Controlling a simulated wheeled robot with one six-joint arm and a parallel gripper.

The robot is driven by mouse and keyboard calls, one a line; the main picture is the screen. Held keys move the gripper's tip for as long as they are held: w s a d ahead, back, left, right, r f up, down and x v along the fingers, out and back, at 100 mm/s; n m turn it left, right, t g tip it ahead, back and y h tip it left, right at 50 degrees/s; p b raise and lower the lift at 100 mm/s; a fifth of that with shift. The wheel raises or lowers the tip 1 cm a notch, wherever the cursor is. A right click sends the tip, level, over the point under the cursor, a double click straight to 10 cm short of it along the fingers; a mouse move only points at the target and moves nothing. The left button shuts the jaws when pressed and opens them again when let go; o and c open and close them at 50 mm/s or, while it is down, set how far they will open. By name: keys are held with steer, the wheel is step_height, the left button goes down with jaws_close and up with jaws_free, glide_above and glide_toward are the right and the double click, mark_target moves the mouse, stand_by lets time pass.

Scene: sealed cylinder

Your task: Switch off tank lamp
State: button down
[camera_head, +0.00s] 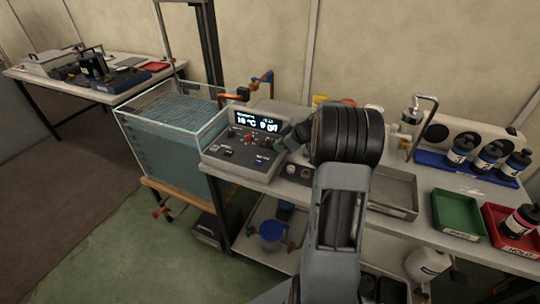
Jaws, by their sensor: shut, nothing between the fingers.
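A glass tank (172,128) of bluish water stands left of centre. A grey control box (222,153) sits on the bench just right of it, with a lit display (257,122) and several small switches and knobs on its sloped face. I cannot tell which switch is the lamp's, and no lamp stands out clearly. My gripper (283,144) is small and dark, shut and empty, at the right edge of the control box. Whether it touches the box is unclear. My wrist and forearm hide the bench behind them.
Right of my arm are a grey tray (394,192), a green tray (458,213), a red tray (506,232) and dark bottles (487,158) on a blue stand. Orange-handled pipes (262,80) rise behind the control box.

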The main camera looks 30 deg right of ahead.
steer(key=shift+d, duration=0.1)
steer(key=shift+w+d, duration=0.15)
steer(key=shift+w+d+r, duration=0.3)
steer(key=shift+w+d, duration=0.05)
steer(key=shift+d, duration=0.05)
steer(key=shift+r, duration=0.1)
stand_by(0.3)
steer(key=shift+r, duration=0.25)
steer(key=a+r+v, duration=0.1)
steer(key=a+v, duration=0.1)
steer(key=v, duration=1)
steer(key=shift+r+b, duration=0.3)
steer(key=shift+r, duration=0.1)
steer(key=shift+s+a, duration=0.15)
steer(key=shift+a, duration=0.05)
